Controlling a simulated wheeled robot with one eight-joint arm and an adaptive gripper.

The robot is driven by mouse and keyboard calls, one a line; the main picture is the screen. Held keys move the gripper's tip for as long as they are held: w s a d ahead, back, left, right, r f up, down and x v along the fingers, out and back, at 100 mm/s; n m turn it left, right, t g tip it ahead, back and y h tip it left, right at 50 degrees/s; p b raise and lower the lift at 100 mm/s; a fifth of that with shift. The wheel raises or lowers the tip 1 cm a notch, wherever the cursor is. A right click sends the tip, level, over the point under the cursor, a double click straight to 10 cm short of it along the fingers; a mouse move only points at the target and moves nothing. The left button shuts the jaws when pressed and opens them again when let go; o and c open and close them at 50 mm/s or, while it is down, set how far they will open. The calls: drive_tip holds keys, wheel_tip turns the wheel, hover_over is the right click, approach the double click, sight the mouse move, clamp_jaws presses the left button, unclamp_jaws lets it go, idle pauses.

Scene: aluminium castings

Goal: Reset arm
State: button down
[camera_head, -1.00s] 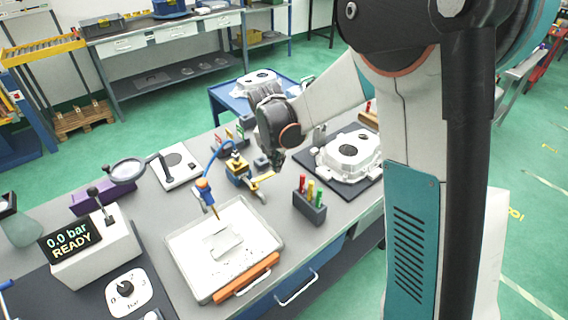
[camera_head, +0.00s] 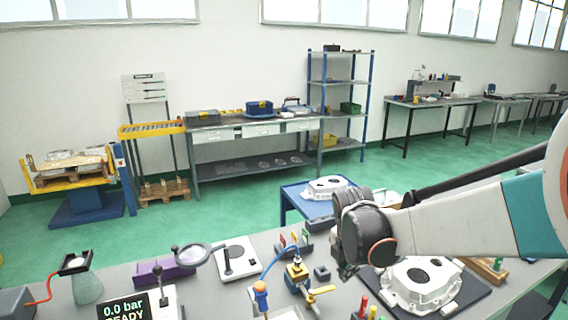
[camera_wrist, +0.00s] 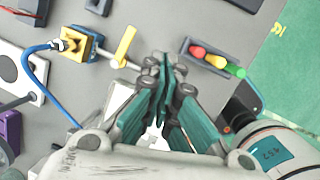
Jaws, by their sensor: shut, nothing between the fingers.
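My gripper (camera_wrist: 166,75) is shut and empty in the wrist view, its fingertips together above the grey bench. It hangs between a yellow valve handle (camera_wrist: 125,46) and a dark holder (camera_wrist: 212,60) with red, yellow and green pieces. In the head view my arm reaches in from the right, its dark wrist over the bench just left of a white aluminium casting (camera_head: 419,285) on a dark mat. The fingers are not clear in the head view.
The bench (camera_head: 330,262) carries a brass fitting with a blue hose (camera_head: 296,270), a magnifier (camera_head: 192,255) and a pressure display (camera_head: 124,308). A blue cart (camera_head: 305,205) with another casting stands behind. Green floor is open toward the far shelves.

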drive_tip(key=s+d+r+m+t+b, duration=0.1)
drive_tip(key=s+r+m+t, duration=0.1)
drive_tip(key=s+m, duration=0.9)
drive_tip(key=s+d+r+m+t+y+b, duration=0.1)
drive_tip(key=s+r+m, duration=0.3)
drive_tip(key=s+m, duration=0.8)
drive_tip(key=shift+m+t, duration=0.6)
drive_tip(key=shift+m, duration=0.1)
